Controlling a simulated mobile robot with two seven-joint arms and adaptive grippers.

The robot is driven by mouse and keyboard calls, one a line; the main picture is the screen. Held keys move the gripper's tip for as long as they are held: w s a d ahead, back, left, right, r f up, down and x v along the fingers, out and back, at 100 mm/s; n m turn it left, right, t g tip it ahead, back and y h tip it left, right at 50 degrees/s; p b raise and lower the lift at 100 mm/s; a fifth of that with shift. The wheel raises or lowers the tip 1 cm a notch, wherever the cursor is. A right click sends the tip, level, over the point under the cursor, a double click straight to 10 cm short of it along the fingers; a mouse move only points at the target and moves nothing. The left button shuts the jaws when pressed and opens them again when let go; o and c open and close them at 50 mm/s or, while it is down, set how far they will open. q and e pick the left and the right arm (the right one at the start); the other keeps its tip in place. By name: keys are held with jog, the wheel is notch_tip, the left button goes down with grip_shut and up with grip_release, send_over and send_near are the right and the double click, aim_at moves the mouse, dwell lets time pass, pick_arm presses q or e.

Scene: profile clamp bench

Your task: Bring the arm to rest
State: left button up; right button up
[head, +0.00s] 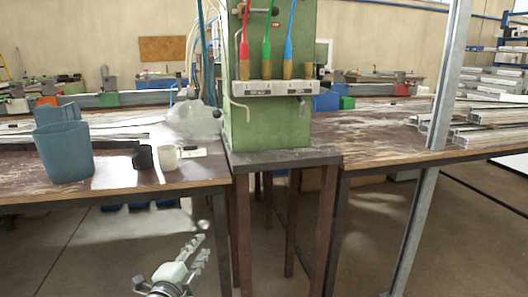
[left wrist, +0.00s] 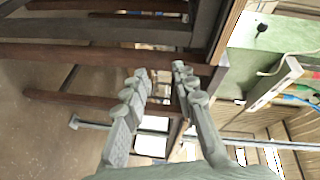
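My left gripper (head: 197,248) is low in the head view, in front of the left bench and below its top. It points up and to the right. In the left wrist view its two grey fingers (left wrist: 159,70) stand apart with a gap between the tips and nothing held. Through the gap I see table legs and floor. My right gripper is in neither view.
On the left bench (head: 110,187) stand a blue bin (head: 65,152), a black cup (head: 142,157) and a white cup (head: 168,157). A green column (head: 255,125) holds brushes (head: 266,45). A metal post (head: 436,110) rises at right. Floor shows around the gripper.

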pick_arm(q)
jog(key=s+a+f+n+g+y, duration=0.1)
jog(key=s+a+f+n+g, duration=0.2)
jog(key=s+f, duration=0.5)
jog(key=s+a+f+n+g+y, duration=0.1)
jog(key=s+a+f+n+g, duration=0.2)
jog(key=s+f, duration=0.5)
jog(key=s+a+f+n+g+y, duration=0.2)
jog(key=s+f+n, duration=0.4)
jog(key=f, duration=0.6)
jog(key=s+a+g, duration=0.1)
jog(key=s+g, duration=0.1)
jog(key=shift+s+a+f+n+g, duration=0.15)
jog(key=shift+a+n+g, duration=0.25)
jog(key=o, duration=0.3)
jog(key=s+f+n+g, duration=0.1)
jog(key=s, duration=0.2)
jog(key=s+f+g, duration=0.1)
jog(key=s, duration=0.2)
jog(key=s+a+f+n, duration=0.1)
jog(key=s+f, duration=0.1)
jog(key=s, duration=0.1)
jog(key=shift+s+n+g, duration=0.2)
jog(key=shift+n+g, duration=0.1)
jog(key=shift+g, duration=0.1)
jog(key=shift+s+f, duration=0.1)
jog(key=shift+c, duration=0.4)
jog(key=shift+d, duration=0.1)
jog(key=shift+c, duration=0.3)
